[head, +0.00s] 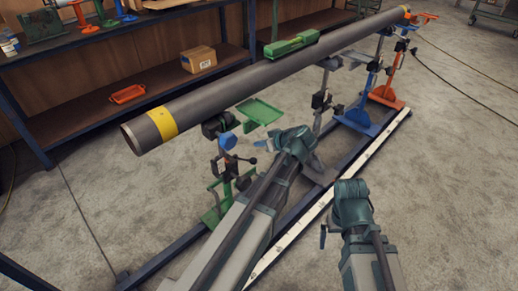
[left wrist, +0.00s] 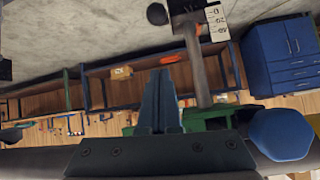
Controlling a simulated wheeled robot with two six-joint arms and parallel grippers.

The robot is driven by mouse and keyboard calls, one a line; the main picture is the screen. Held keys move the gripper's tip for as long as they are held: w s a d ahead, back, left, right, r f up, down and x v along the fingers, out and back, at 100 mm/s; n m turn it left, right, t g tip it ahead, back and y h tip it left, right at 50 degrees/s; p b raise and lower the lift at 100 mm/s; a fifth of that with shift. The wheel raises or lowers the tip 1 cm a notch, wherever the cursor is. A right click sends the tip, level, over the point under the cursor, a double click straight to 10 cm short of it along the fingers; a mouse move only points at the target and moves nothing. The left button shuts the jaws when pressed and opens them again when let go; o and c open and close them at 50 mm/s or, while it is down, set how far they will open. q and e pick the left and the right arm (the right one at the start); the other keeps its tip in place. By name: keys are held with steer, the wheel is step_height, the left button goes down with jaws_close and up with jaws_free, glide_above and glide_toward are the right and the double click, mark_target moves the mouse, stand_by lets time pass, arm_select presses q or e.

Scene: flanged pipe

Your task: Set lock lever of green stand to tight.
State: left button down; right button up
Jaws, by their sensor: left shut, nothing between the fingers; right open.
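The green stand (head: 213,208) stands under the near end of the long grey pipe (head: 270,75). A lever with a black knob (head: 252,160) sticks out to the right from its post. In the left wrist view a black ball knob (left wrist: 157,14) shows at the top, beside a dark block with a marked white plate (left wrist: 217,20). I cannot read the lever's setting. My left gripper (head: 265,145) is shut and empty, just right of the stand, apart from the knob; its fingers (left wrist: 160,80) are together in the wrist view. My right gripper (head: 323,237) is open and empty, further right.
A blue knob (head: 228,140) and a green tray (head: 260,112) sit near the stand's top. A blue stand (head: 362,118) and an orange stand (head: 385,97) hold the pipe further back. A shelf (head: 100,110) stands behind.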

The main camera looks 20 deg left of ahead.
arm_select(q)
steer(key=a+f+b, duration=0.1)
steer(key=f+b, duration=0.1)
steer(key=w+a+f+b, duration=0.1)
steer(key=f+b, duration=0.2)
steer(key=a+f+b, duration=0.1)
steer(key=f+b, duration=0.1)
steer(key=shift+w+a+f, duration=0.25)
steer(key=shift+a+f, duration=0.1)
steer(key=shift+a, duration=0.05)
steer(key=shift+d, duration=0.1)
steer(key=shift+s+d+f+y+b, duration=0.1)
steer(key=shift+d+f+y+b, duration=0.2)
steer(key=shift+b, duration=0.45)
steer(key=shift+s+d+f+y+b, duration=0.1)
steer(key=shift+f+b, duration=0.25)
steer(key=shift+b, duration=0.35)
step_height(320, 180, down, 13)
steer(key=s+d+t+y+b, duration=0.1)
steer(key=y+b, duration=0.3)
steer(key=b, duration=1.8)
steer(key=shift+d+t+y+b, duration=0.4)
steer(key=shift+d+t, duration=0.1)
steer(key=shift+t, duration=0.3)
